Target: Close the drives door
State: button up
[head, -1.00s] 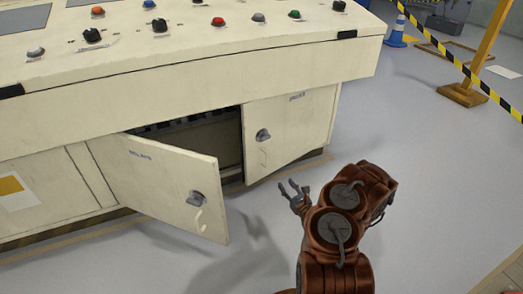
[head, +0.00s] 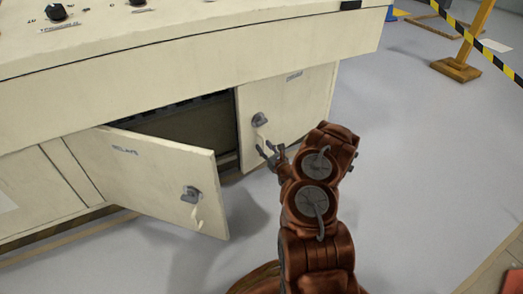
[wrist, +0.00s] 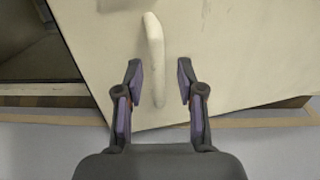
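The drives door (head: 298,100) is the right cabinet door, with a small blurred label near its top. It stands ajar, its left edge out from the dark cabinet opening. It carries a dark latch (head: 259,119) and a pale curved handle, which shows in the wrist view (wrist: 154,50). My gripper (head: 268,150) is in front of the door's lower left part, near the handle. In the wrist view my gripper (wrist: 160,78) is open, and the handle's lower end appears between the fingers. I cannot tell whether they touch the door.
The left door, labelled relays (head: 150,175), stands wide open and juts out left of my arm. The sloping console top (head: 200,20) overhangs both doors. The grey floor (head: 410,150) is clear to the right, with a yellow post (head: 475,40) and striped tape beyond.

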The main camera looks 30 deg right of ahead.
jog(key=shift+w, duration=0.4)
jog(key=shift+a, duration=0.1)
grip_shut()
dwell(0.4)
